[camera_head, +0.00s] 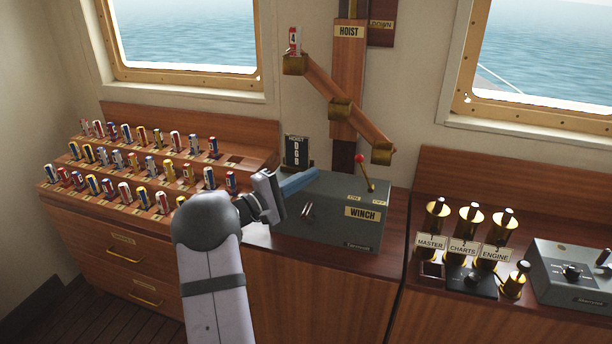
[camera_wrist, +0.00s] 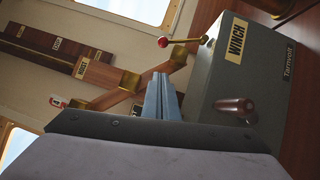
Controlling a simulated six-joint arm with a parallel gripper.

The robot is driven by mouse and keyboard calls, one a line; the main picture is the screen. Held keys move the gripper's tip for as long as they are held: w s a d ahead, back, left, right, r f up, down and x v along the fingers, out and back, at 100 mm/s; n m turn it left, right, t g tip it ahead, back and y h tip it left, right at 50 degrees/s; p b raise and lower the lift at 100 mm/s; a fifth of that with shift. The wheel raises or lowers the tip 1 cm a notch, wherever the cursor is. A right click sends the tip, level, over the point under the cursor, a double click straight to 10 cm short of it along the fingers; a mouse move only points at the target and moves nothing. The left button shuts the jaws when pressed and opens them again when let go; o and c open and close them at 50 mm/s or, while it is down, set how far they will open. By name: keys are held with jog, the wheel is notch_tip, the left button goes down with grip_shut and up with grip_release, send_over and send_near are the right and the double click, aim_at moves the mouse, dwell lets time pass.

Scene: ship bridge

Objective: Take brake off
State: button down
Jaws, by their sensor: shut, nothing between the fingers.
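The grey WINCH box (camera_head: 340,232) stands on the wooden counter. A brass lever with a red knob (camera_head: 360,158) rises from its top and leans left; small plates with unreadable lettering lie by its base. The lever also shows in the wrist view (camera_wrist: 163,42), just beyond my fingertips. I cannot tell which control is the brake. A dark-red handle (camera_wrist: 235,105) sticks out of the box front. My gripper (camera_head: 312,175) is shut and empty, its blue fingers over the left part of the box top, left of the lever and apart from it.
A jointed wooden HOIST arm (camera_head: 325,85) with brass fittings hangs on the wall behind, holding a piece marked 4 (camera_head: 293,40). A small HOIST board (camera_head: 296,151) stands behind the box. Racks of coloured pegs (camera_head: 150,165) are left; brass cylinders (camera_head: 470,220) are right.

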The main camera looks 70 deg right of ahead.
aim_at(357, 158)
jog(key=p+x, duration=0.3)
jog(key=x, duration=0.4)
jog(key=shift+s+d+r, duration=0.1)
jog(key=shift+s+r, duration=0.05)
jog(key=shift+s, duration=0.15)
jog(key=shift+s+d+r+p, duration=0.1)
jog(key=shift+s+p, duration=0.15)
jog(key=shift+s, duration=0.3)
jog(key=shift+s+d+r+p, duration=0.1)
jog(key=shift+s+p, duration=0.15)
jog(key=shift+s, duration=0.25)
jog(key=shift+s+d+p, duration=0.1)
jog(key=shift+s+p, duration=0.2)
jog(key=shift+s, duration=0.35)
jog(key=shift+s+r+b, duration=0.1)
jog(key=shift+b, duration=0.25)
jog(key=s+r+m+y+b, duration=0.1)
jog(key=m+b, duration=0.1)
jog(key=b, duration=0.1)
jog(key=shift+s+b, duration=0.3)
jog(key=shift+s, duration=0.05)
jog(key=s+r+m+t+y+b, duration=0.2)
jog(key=s+m+t+y+b, duration=0.1)
jog(key=s, duration=0.4)
jog(key=shift+s+m+t+b, duration=0.4)
jog(key=shift+m+t+b, duration=0.2)
jog(key=shift+m+b, duration=0.65)
